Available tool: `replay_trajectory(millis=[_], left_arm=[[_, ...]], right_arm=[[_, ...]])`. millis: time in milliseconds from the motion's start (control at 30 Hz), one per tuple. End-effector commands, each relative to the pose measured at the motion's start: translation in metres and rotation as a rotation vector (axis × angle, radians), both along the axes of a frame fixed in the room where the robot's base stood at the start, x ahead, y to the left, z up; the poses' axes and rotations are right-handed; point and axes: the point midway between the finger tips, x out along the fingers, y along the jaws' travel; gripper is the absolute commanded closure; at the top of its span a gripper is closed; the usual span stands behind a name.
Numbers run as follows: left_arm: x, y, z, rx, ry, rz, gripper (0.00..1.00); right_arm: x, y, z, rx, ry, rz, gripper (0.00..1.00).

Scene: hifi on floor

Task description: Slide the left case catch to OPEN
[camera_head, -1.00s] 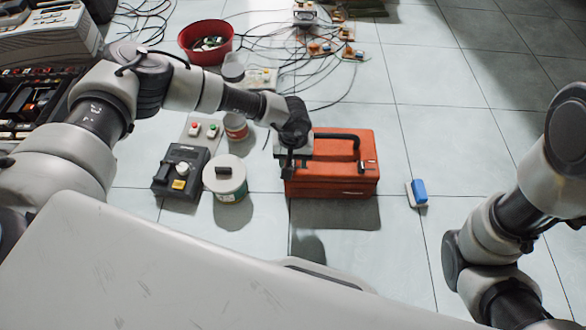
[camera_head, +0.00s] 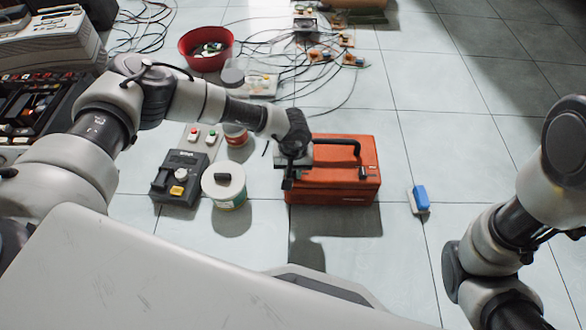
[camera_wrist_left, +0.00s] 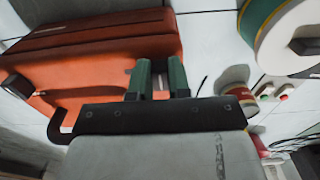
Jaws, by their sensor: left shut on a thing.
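An orange-red case (camera_head: 335,190) with a black handle (camera_head: 335,141) stands on the tiled floor. Its right catch (camera_head: 362,173) shows as a small dark piece on the front; the case also shows upper left in the left wrist view (camera_wrist_left: 105,52). My left gripper (camera_head: 287,184) is at the case's left front. The catch's setting cannot be read. My right arm shows at the right, its gripper out of frame.
Left of the case are a white-lidded tub (camera_head: 224,186), a black device with a yellow button (camera_head: 180,178) and a small red-and-white jar (camera_head: 236,136). A blue-and-white block (camera_head: 419,200) lies to the right. Cables and a red bowl (camera_head: 205,48) are behind. Floor in front is clear.

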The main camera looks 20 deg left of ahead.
Motion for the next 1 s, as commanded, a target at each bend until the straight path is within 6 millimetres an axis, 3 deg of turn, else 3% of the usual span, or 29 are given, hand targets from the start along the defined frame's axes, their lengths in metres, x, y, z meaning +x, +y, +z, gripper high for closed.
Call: replay_trajectory(millis=[333,567,600,767,1000], left_arm=[[0.008,-0.033,-0.002,-0.002,0.002,-0.001,1.0],[0.009,-0.035,0.0,-0.004,0.001,-0.001,1.0],[0.009,-0.035,0.0,-0.005,0.001,-0.001,0.81],[0.009,-0.035,0.0,-0.004,0.001,-0.001,0.56],[0.009,-0.033,0.0,-0.002,0.002,0.0,0.55]], right_arm=[[0.0,0.0,-0.006,0.0,0.001,0.0,0.57],[0.0,0.0,-0.006,0.0,0.001,0.0,0.57],[0.0,0.0,-0.006,0.0,0.001,0.0,0.57],[0.0,0.0,-0.006,0.0,0.002,0.0,0.57],[0.001,0.0,-0.005,0.0,0.002,-0.001,0.57]])
